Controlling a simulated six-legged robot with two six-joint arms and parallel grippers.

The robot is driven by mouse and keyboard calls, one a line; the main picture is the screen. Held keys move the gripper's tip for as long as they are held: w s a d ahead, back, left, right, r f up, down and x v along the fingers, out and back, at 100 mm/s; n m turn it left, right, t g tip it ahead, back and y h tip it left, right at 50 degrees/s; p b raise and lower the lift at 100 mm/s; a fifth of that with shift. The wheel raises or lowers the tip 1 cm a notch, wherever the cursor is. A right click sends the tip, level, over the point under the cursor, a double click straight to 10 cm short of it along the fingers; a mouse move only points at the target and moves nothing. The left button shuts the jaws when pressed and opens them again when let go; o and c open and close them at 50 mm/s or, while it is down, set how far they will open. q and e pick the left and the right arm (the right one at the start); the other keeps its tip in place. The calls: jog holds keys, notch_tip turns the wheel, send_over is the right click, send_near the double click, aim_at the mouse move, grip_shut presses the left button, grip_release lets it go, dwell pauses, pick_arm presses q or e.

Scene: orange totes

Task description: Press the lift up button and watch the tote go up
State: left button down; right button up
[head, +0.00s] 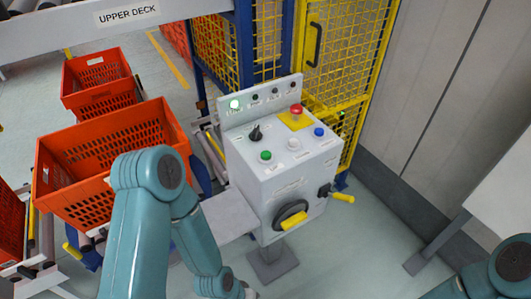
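A pale grey control box (283,190) stands on a post in the middle of the head view. Its sloped top has a green button (266,156), a white button (294,143), a blue button (319,132), a black selector knob (256,133) and a red mushroom button (296,109) on a yellow plate. The labels are too small to read, so I cannot tell which is lift up. A large orange tote (110,142) sits at left on rollers. My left arm bends down in front of the tote, left of the box. My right arm shows only at the lower right corner. Neither gripper's fingers are visible.
A yellow-handled lever (342,198) and a black wheel with a yellow grip (292,219) stick out of the box. A yellow mesh fence (345,60) stands behind. Another orange tote (97,75) is farther back.

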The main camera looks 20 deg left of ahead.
dwell(0.8)
jog(key=c, duration=0.9)
jog(key=shift+c, duration=0.9)
jog(key=shift+w+a, duration=0.1)
jog(key=shift+a, duration=0.05)
